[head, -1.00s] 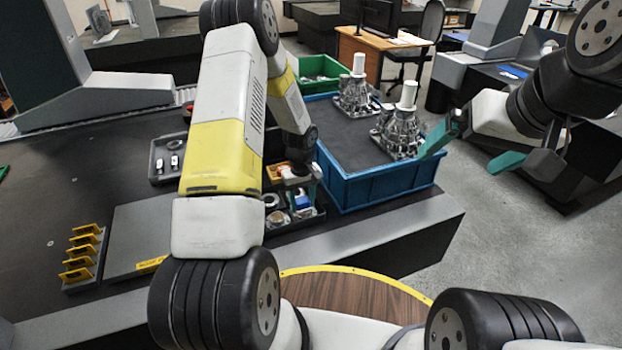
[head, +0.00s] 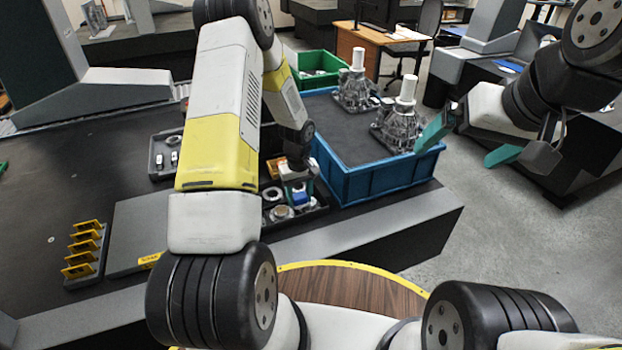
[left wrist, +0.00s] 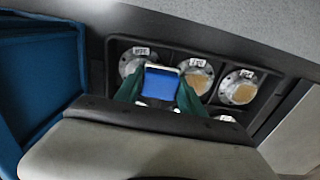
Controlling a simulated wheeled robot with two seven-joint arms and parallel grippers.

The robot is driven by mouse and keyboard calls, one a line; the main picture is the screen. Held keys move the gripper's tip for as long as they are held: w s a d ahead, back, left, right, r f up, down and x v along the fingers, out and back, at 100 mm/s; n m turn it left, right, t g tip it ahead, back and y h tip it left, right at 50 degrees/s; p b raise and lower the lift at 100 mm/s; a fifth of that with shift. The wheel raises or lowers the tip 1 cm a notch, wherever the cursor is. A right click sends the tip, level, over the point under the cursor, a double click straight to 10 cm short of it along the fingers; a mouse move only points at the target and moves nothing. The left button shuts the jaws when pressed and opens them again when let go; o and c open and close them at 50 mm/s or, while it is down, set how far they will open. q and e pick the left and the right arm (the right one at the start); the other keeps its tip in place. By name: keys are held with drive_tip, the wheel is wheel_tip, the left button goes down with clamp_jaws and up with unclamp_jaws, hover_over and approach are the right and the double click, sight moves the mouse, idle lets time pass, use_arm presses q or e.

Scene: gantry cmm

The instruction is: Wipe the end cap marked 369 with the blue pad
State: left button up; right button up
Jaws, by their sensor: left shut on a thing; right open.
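My left gripper (left wrist: 160,93) has its green fingers shut on the blue pad (left wrist: 162,83). In the head view the pad (head: 301,198) is low over the dark tray of end caps (head: 322,211). In the left wrist view the pad covers part of the tray (left wrist: 174,55). Round metal end caps with small white tags show around it: one at the upper left (left wrist: 131,63), one just right (left wrist: 198,76), one further right (left wrist: 238,88). The tag numbers are too small to read surely. Whether the pad touches a cap I cannot tell. My right gripper (head: 467,146) is open and empty, right of the blue bin.
The blue bin (head: 375,188) holds two metal assemblies with white cylinders on top. A green bin (head: 318,82) stands behind it. A grey tray of small parts (head: 160,160), a grey plate (head: 135,225) and a yellow slotted rack (head: 84,250) lie left on the dark table.

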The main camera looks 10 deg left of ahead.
use_arm(q)
drive_tip(key=shift+w+d+r, duration=0.1)
drive_tip(key=shift+r, duration=3.75)
